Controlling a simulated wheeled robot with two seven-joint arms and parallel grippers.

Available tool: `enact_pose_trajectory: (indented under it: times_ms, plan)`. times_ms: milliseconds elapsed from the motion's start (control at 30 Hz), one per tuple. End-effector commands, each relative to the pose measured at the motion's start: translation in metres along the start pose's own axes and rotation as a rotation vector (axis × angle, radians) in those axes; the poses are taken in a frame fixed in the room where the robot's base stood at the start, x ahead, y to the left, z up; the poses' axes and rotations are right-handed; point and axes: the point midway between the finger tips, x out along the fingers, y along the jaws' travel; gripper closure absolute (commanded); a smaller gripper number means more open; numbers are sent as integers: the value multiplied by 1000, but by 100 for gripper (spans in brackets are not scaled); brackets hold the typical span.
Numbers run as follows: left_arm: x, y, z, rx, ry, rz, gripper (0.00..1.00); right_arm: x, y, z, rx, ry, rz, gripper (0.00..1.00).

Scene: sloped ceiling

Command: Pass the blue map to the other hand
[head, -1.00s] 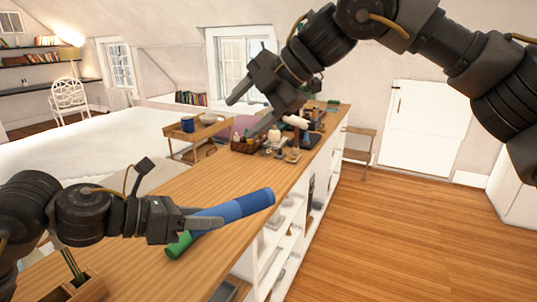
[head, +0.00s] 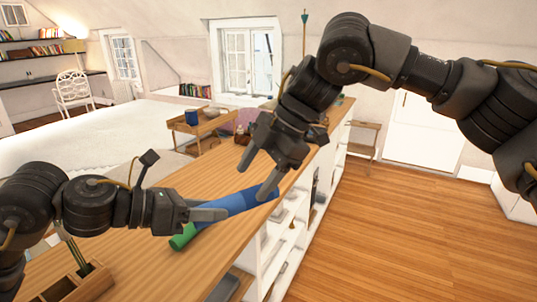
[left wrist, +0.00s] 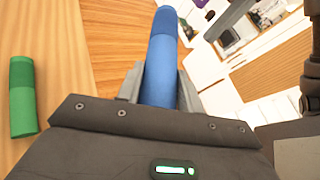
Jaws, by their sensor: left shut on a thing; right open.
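The blue map (head: 236,203) is a rolled tube with a darker band at its far end. My left gripper (head: 207,215) is shut on its near part and holds it above the wooden counter. In the left wrist view the map (left wrist: 160,65) runs forward between the two fingers. My right gripper (head: 257,171) is open, reaching down from the upper right. One of its fingertips overlaps the map's far end in the head view; I cannot tell whether they touch.
A green roll (head: 183,237) lies on the wooden counter (head: 190,183) below the map; it also shows in the left wrist view (left wrist: 22,97). A wooden organizer (head: 82,283) stands at the counter's near left. White shelves (head: 272,245) are under the counter; open floor is on the right.

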Motion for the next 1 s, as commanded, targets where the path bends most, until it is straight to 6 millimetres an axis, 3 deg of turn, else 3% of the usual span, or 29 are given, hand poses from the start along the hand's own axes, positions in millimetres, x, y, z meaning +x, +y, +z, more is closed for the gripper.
enact_pose_trajectory:
  times_ms: [100,300,767,1000]
  plan:
    - [0,0,0,0,0,0,86,23,0,0,0,0,-3,37]
    - [0,0,0,0,0,0,86,49,0,0,0,-1,-1,37]
    - [0,0,0,0,0,0,86,60,0,0,0,0,1,37]
    - [0,0,0,0,0,0,86,60,0,0,0,0,1,67]
